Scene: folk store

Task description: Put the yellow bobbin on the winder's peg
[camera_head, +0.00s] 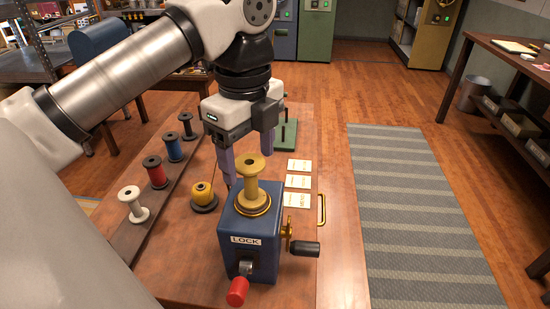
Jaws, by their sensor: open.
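The yellow bobbin (251,184), a plain tan-yellow spool, stands upright on top of the blue winder (237,228), above a brass ring. The peg itself cannot be seen; the bobbin hides that spot. The winder has a LOCK label, a red-tipped lever (238,290) at the front and a black-handled crank (303,248) on the right. My gripper (247,168) is open, its two purple fingers apart beside and behind the bobbin's upper flange. I see no clear contact, and the exact depth between fingers and bobbin cannot be told.
A wooden rack (152,226) on the left holds white, red, blue and black spools. A yellow thread cone (203,194) sits on a dark base left of the winder. Paper cards (297,182) and a green stand (287,135) lie beyond. A brass handle (321,209) is at the table's right edge.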

